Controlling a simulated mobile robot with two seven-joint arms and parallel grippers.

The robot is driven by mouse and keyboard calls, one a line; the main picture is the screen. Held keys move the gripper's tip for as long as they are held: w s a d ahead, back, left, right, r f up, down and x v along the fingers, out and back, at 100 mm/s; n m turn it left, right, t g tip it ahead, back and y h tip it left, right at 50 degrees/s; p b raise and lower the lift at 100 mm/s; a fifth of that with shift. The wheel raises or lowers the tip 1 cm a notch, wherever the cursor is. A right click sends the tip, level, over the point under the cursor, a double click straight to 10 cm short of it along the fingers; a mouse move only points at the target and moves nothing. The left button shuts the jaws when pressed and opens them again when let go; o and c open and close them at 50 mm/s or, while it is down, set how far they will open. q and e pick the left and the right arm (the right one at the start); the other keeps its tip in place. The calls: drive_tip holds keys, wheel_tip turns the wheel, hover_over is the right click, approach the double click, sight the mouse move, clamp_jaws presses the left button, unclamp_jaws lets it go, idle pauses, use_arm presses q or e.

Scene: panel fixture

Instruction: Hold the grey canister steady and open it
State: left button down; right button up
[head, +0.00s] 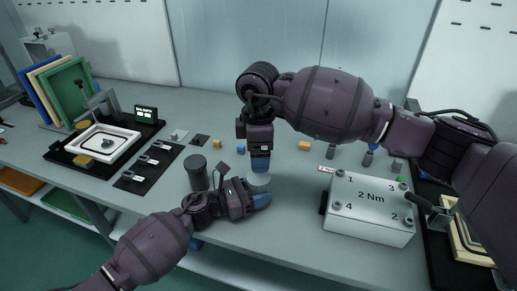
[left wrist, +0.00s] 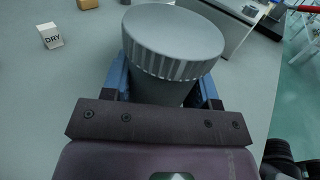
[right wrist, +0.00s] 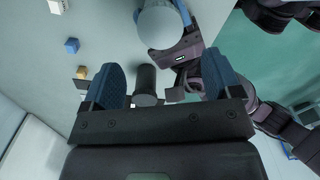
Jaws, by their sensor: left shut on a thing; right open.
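The grey canister (left wrist: 160,88) has a wide lid (left wrist: 175,40) with a ribbed edge, which is on it in the left wrist view. My left gripper (head: 259,193) is shut on the canister's body, its blue fingers on both sides below the lid. In the head view the pale lid (head: 259,182) shows above my left gripper. My right gripper (head: 261,168) points down over the lid. In the right wrist view its blue fingers (right wrist: 164,78) are apart with nothing gripped, and the lid (right wrist: 160,27) shows beyond the fingertips. Most of the canister's body is hidden in the head view.
A dark grey cylinder (head: 196,173) stands left of the canister. Small yellow (head: 217,145) and blue (head: 227,152) blocks lie behind. A white box marked 2 Nm (head: 371,207) with numbered bolts stands to the right. A black mat with switches (head: 148,165) and a tray (head: 104,143) are left.

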sight(259, 176)
drive_tip(key=shift+f, duration=3.9)
